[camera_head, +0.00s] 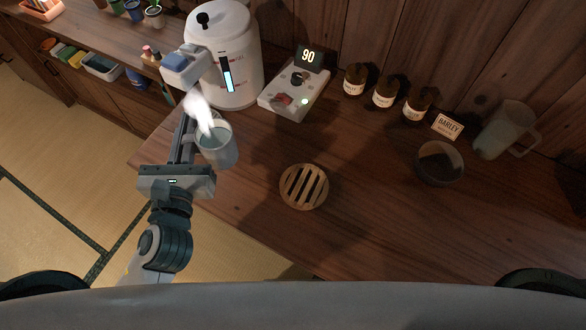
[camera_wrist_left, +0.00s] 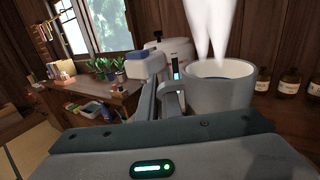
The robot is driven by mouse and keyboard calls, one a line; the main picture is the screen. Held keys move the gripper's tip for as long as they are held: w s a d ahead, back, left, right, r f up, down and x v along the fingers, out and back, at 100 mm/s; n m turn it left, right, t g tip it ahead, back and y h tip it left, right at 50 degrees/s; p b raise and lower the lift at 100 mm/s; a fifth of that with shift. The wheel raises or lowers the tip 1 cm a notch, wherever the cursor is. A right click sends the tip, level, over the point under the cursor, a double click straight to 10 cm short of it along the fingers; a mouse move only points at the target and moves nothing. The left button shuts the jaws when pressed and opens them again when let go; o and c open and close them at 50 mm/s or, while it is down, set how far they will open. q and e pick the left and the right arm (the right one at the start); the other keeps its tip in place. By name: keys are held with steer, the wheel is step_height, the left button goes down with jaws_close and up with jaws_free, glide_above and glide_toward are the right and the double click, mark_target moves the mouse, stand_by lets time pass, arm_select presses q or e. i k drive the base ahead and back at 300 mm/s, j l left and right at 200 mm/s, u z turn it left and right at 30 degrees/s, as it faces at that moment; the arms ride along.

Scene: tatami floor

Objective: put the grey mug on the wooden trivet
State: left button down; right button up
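The grey mug (camera_head: 219,151) is upright beside the front of the white dispenser, with liquid inside and white steam rising from it. It also shows in the left wrist view (camera_wrist_left: 222,95), with its handle toward my fingers. My left gripper (camera_head: 190,130) is shut on the mug's handle; part of the grip is hidden. The round slatted wooden trivet (camera_head: 286,187) lies bare on the counter, to the right of and nearer than the mug. My right gripper is not in view.
The white dispenser (camera_head: 236,75) stands behind the mug, with a control box (camera_head: 283,103) reading 90 beside it. Several brown jars (camera_head: 384,94), a dark bowl (camera_head: 440,163) and a glass pitcher (camera_head: 505,130) stand farther right. The counter around the trivet is clear.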

mark_target(302, 182)
steer(key=z, duration=1.4)
steer(key=k+l, duration=0.1)
steer(key=k, duration=0.35)
steer(key=k+l, duration=0.1)
steer(key=k, duration=0.35)
